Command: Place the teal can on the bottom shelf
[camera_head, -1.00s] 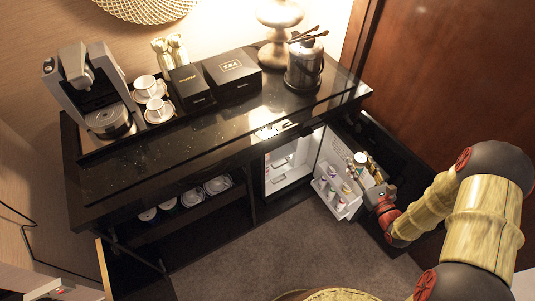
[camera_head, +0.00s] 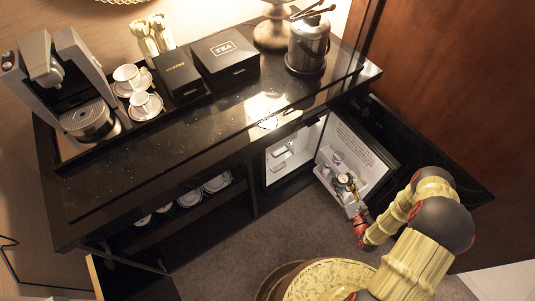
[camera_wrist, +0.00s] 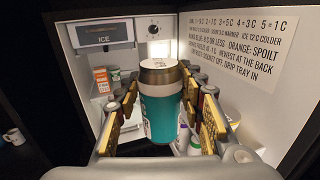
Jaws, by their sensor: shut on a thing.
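The teal can (camera_wrist: 160,105) is upright in the wrist view, with a teal body and a silver and white top. My gripper (camera_wrist: 158,112) is shut on it, its fingers on either side. In the head view my gripper (camera_head: 346,185) is in front of the open minibar door. The can is too small to make out there. The lit minibar interior (camera_head: 295,155) is left of my gripper. In the wrist view its shelf area (camera_wrist: 108,108) lies left of and behind the can. The lowest part is hidden by my fingers.
The open minibar door (camera_head: 355,150) has printed text and holds several small items (camera_wrist: 190,140) low on its inside. An ICE compartment (camera_wrist: 105,34) is at the upper left, with an orange and white carton (camera_wrist: 101,80) below. The black counter (camera_head: 190,140) overhangs the minibar.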

